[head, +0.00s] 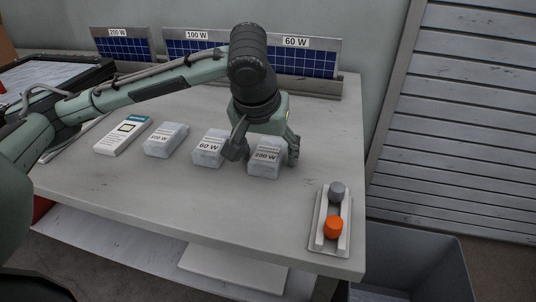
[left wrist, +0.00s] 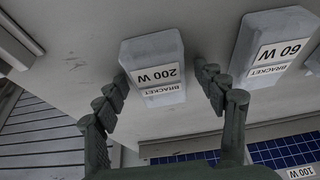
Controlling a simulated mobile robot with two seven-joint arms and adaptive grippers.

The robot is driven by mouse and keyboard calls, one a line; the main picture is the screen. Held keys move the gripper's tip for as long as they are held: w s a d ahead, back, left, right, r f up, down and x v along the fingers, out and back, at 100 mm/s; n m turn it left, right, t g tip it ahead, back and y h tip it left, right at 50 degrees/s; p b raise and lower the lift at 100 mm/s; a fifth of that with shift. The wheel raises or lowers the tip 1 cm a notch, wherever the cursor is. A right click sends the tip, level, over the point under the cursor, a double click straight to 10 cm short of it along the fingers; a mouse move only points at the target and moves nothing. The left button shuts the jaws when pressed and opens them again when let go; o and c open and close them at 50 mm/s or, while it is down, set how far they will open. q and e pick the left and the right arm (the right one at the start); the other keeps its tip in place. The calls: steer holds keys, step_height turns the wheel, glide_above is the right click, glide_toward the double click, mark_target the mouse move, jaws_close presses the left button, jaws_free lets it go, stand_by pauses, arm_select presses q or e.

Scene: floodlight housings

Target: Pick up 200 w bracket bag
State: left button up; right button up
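The 200 W bracket bag (head: 264,168) is a pale grey block-like bag with a white label, lying on the table. In the left wrist view the 200 W bag (left wrist: 152,52) shows its label upside down. My left gripper (head: 265,152) is above and around this bag, with one finger on each side. In the left wrist view the fingers of my left gripper (left wrist: 163,76) are spread, with gaps between them and the bag. No right gripper shows.
The 60 W bag (head: 208,152) lies close to the left. Further left are another labelled bag (head: 166,141) and a white box (head: 123,136). Solar panels (head: 196,47) stand along the back. A holder with grey and orange knobs (head: 334,227) is at the right. The front table is clear.

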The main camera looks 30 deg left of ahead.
arm_select(q)
steer(key=c, duration=1.1)
